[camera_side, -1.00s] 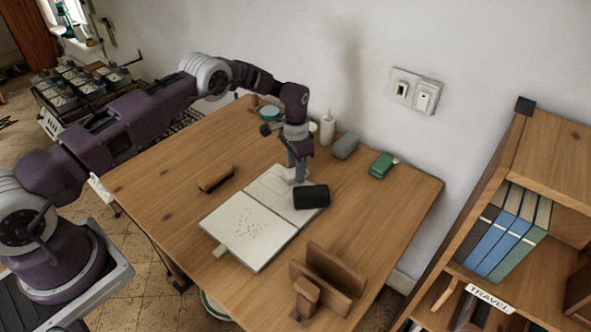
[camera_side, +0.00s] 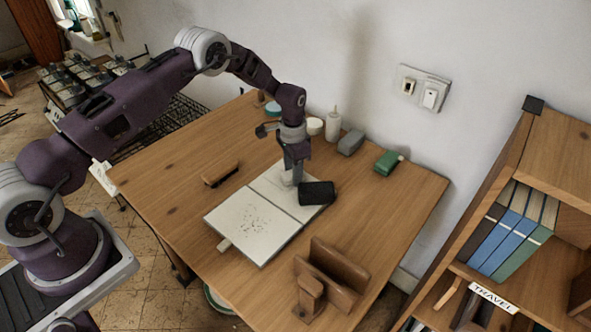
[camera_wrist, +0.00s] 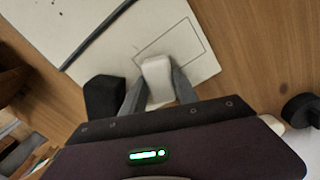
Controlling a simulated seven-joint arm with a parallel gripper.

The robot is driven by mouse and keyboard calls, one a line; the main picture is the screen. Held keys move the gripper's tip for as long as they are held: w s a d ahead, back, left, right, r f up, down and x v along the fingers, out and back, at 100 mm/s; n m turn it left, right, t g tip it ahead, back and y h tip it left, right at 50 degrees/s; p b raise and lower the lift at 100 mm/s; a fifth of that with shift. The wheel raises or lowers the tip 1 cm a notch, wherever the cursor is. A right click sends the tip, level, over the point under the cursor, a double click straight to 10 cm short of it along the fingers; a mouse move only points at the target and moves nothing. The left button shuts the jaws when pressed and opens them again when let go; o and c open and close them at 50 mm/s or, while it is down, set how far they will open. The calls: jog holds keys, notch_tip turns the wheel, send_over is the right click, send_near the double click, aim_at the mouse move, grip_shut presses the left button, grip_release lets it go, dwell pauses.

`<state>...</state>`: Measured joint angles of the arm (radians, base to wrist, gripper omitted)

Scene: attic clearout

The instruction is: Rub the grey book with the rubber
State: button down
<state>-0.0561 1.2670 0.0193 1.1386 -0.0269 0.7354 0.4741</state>
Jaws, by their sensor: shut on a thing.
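The open book (camera_side: 241,238) lies flat on the table, with pale pages and a thin grey edge. Dark specks cover part of its near-left page; the far-right page has a thin drawn rectangle, seen in the wrist view (camera_wrist: 203,40). My gripper (camera_side: 290,178) is over the far-right page, pointing down, shut on a white rubber (camera_wrist: 157,75). The rubber is low over the rectangle; I cannot tell whether it touches the page. In the side view the fingers partly hide it.
A black block (camera_side: 317,193) sits close to my gripper at the book's right edge. A brown brush-like block (camera_side: 221,174) lies left. A wooden stand (camera_side: 330,277) is in front. A white bottle (camera_side: 333,125), grey block (camera_side: 351,141) and green object (camera_side: 388,162) line the back.

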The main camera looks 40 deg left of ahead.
aim_at(276, 192)
jog(key=shift+s+f, duration=0.1)
jog(key=shift+s, duration=0.7)
jog(key=shift+s, duration=0.1)
jog(key=shift+s, duration=1.2)
jog(key=shift+s, duration=1.25)
jog(key=shift+a, duration=0.1)
jog(key=shift+a, duration=0.25)
